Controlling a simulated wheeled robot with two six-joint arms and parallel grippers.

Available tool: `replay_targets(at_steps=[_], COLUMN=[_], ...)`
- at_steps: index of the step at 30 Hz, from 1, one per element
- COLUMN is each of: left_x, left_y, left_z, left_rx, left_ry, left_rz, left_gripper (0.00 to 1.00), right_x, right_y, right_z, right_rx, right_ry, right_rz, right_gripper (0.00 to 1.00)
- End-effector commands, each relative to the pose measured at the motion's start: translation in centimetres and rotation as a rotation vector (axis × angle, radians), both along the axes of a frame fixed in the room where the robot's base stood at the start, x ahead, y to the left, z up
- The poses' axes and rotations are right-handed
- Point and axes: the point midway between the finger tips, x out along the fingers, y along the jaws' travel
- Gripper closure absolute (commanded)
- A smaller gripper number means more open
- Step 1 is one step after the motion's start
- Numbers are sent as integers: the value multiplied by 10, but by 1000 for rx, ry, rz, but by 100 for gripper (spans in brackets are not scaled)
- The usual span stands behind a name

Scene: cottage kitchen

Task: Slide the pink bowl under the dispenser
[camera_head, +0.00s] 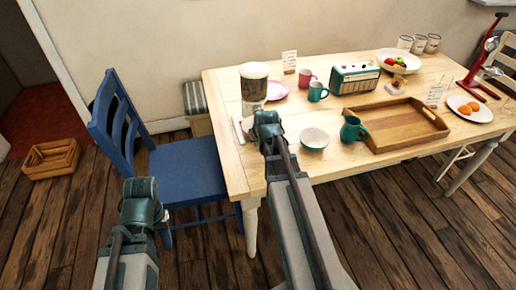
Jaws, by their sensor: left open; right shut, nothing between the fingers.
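A cereal dispenser (254,84) with a clear container stands at the left end of the wooden table. My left gripper (140,188) is open, over the floor in front of the blue chair, away from the table.
A teal jug (353,130) and a wooden tray (400,142) stand right of the pale bowl. Behind are a teal mug (317,92), a pink mug (306,78), a radio (354,77) and a small card (289,61). A blue chair (186,168) stands at the table's left end.

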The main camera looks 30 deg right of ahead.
Motion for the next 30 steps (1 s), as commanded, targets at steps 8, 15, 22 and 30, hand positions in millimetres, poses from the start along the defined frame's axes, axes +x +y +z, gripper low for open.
replay_targets(at_steps=[8,15,22,30], left_x=[0,0,0,0], left_y=[0,0,0,0], left_z=[0,0,0,0], left_rx=[0,0,0,0], left_ry=[0,0,0,0], left_rz=[0,0,0,0], left_gripper=[50,50,50,50], right_x=[5,13,29,28], right_y=[-4,-6,-11,-10], right_z=[0,0,0,0], right_rx=[0,0,0,0], right_ry=[0,0,0,0], right_rz=[-1,-1,-1,-1], right_gripper=[100,100,100,100])
